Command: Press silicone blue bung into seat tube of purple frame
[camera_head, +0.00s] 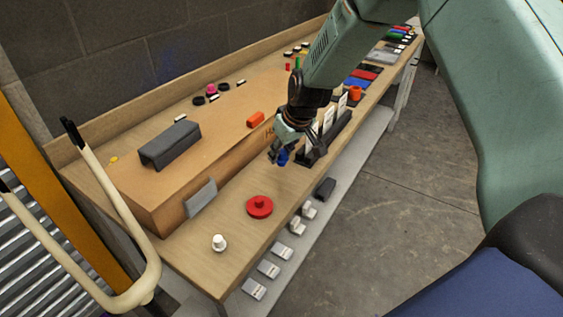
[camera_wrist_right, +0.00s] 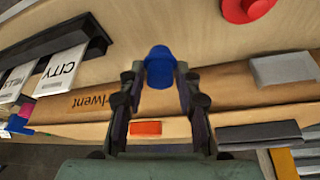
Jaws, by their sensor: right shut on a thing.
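The blue bung (camera_head: 283,157) is held in my right gripper (camera_head: 281,150) over the wooden bench, to the right of the cardboard-brown box. In the right wrist view the bung (camera_wrist_right: 160,66) sits between the fingertips of my right gripper (camera_wrist_right: 158,78), which is shut on it. Its rounded end points away from the palm. No purple frame or seat tube shows in either view. My left gripper is not in view.
A red round lidded piece (camera_head: 259,207) and a white knob (camera_head: 218,243) stand on the bench front (camera_head: 205,270). A dark grey block (camera_head: 170,146) lies on the brown box (camera_head: 150,190). A card rack (camera_head: 325,137) stands close right of the gripper. A cream bent tube (camera_head: 122,205) rises at left.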

